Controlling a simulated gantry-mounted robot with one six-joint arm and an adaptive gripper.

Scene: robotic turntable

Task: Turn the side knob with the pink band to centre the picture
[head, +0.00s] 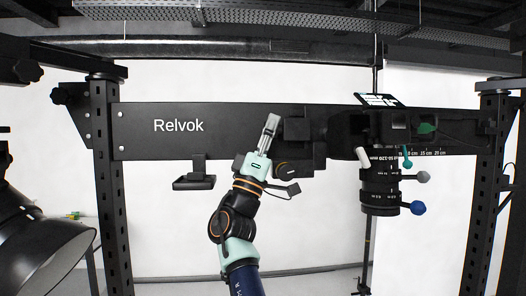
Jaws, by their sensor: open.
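My gripper (271,121) is in the middle of the head view, in front of the black beam and pointing up. It is open, with nothing seen between its narrow fingers. It is just left of a black box (297,129) on the beam; I cannot tell whether it touches the box. No pink band can be made out on any knob. A small dark knob with a yellow mark (281,169) sits below the box, right beside my wrist. A black lens barrel (380,190) with printed scales hangs on the right.
Levers with white (363,157), teal (407,162), grey (423,176) and blue (417,208) ends stick out around the lens barrel. A black bracket (194,180) hangs below the beam on the left. A large lamp (50,255) fills the lower left. Black posts stand at both sides.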

